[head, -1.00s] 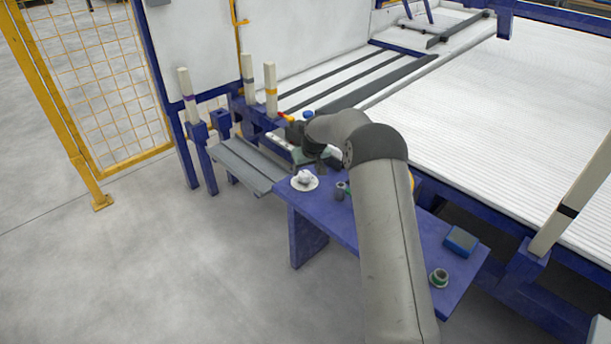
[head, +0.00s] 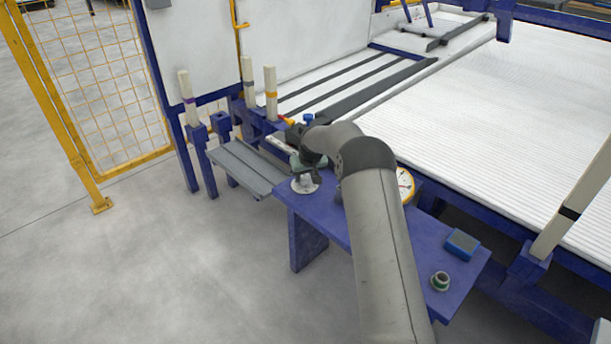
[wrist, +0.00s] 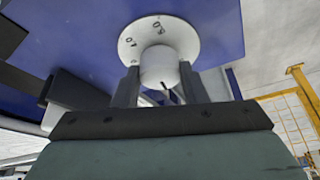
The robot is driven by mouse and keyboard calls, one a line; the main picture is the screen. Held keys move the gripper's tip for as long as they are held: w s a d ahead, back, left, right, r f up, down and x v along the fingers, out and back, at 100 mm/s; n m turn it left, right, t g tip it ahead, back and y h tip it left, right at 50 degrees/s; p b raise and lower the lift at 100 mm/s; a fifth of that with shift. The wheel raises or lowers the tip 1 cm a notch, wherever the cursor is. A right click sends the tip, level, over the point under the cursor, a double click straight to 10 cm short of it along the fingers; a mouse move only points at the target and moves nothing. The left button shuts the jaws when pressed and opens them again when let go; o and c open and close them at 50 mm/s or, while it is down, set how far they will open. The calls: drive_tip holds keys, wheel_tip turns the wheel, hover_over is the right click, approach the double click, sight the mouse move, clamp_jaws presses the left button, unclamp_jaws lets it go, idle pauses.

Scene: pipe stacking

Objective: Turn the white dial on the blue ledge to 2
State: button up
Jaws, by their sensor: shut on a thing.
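The white dial (wrist: 159,66) is a round knob on a white disc (wrist: 146,38) with dark numbers around its rim, set on the blue ledge (wrist: 225,30). In the wrist view my gripper (wrist: 160,82) has one dark finger on each side of the knob and is shut on it. A dark mark shows on the knob's lower part, but I cannot tell which number it points to. In the head view the dial's disc (head: 303,187) sits at the ledge's (head: 325,214) left end, with my gripper (head: 306,178) over it, hiding part of the knob.
A blue box (head: 462,242) and a green-and-white ring-shaped part (head: 440,281) lie at the ledge's right end. A round yellow-rimmed gauge (head: 405,186) is beside my arm. Grey slats (head: 245,166) and upright posts (head: 271,92) stand left of and behind the dial.

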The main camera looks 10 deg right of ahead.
drive_tip(key=m+h, duration=0.1)
drive_tip(key=m, duration=0.3)
drive_tip(key=shift+a, duration=0.15)
drive_tip(key=o, duration=1)
drive_tip(key=shift+c, duration=0.2)
drive_tip(key=p+v, duration=0.3)
drive_tip(key=v, duration=1.4)
drive_tip(key=shift+a+r, duration=0.15)
drive_tip(key=shift+a, duration=0.15)
drive_tip(key=shift+s+p, duration=0.1)
drive_tip(key=shift+p, duration=0.2)
